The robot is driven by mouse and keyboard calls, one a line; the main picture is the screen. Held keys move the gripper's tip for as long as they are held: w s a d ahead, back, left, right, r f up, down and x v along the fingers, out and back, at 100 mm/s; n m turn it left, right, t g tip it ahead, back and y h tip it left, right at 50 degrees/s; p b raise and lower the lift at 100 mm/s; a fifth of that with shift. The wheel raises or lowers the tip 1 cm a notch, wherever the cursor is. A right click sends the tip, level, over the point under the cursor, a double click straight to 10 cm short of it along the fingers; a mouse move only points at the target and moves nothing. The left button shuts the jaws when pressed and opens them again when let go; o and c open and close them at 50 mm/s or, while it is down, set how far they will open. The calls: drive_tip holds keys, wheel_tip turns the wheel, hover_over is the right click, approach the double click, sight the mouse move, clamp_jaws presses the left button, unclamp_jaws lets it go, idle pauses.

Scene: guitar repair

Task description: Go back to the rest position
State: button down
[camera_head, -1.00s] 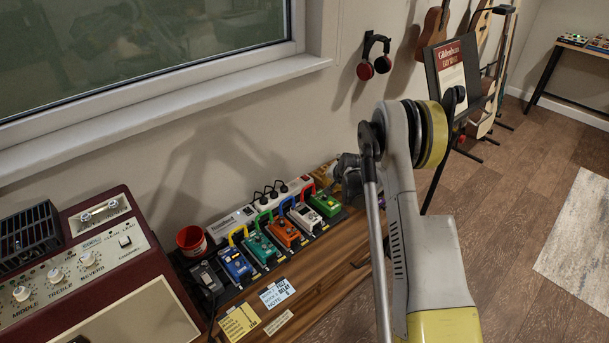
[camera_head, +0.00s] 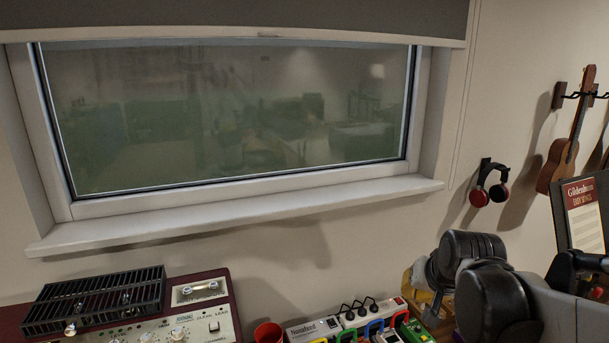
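My arm shows at the lower right of the head view, with its dark rounded joints and grey links in front of the wall. I cannot make out my gripper or its fingers in this view. The arm covers the right end of the pedal row and part of the bench there.
A maroon amplifier (camera_head: 214,315) with a black slatted box (camera_head: 95,300) stands at the lower left. A red cup (camera_head: 268,333), a white power strip (camera_head: 318,328) and several pedals sit beside it.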

drive_tip(key=s+a+n, duration=0.1)
drive_tip(key=s+a, duration=0.1)
drive_tip(key=s, duration=0.7)
drive_tip(key=s+a+n, duration=0.2)
drive_tip(key=s, duration=0.6)
drive_tip(key=shift+s+a+f, duration=0.35)
drive_tip(key=shift+s+a, duration=0.05)
